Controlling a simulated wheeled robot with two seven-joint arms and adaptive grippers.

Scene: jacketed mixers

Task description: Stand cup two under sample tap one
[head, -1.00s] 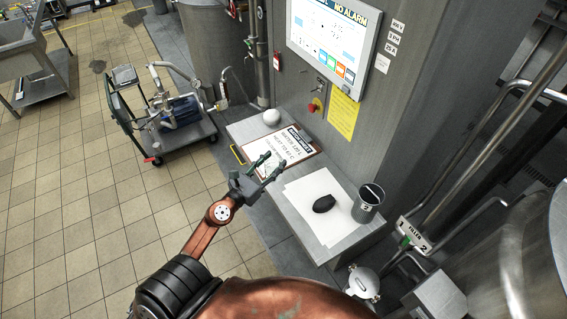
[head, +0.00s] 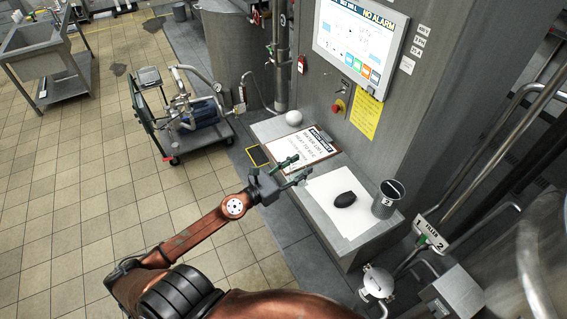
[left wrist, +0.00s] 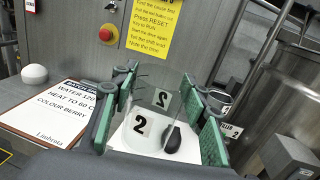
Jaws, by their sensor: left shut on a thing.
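My left gripper (head: 294,170) is over the near side of the bench, by the clipboard's right edge. In the left wrist view its green-padded fingers (left wrist: 165,95) are shut on a clear cup (left wrist: 142,126) with a "2" label; a second "2" shows mirrored through its wall. The clear cup is hardly visible in the head view. A grey metal container (head: 388,199), also marked 2, stands upright on the bench; the right finger partly hides it in the left wrist view. I cannot make out sample tap one. My right gripper is not in view.
The grey bench (head: 352,248) holds a white sheet (head: 326,208), a dark oval object (head: 344,199), a clipboard (head: 306,152) and a white ball (head: 294,118). A "Filler 2" sign (head: 432,233) and pipes stand at right.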

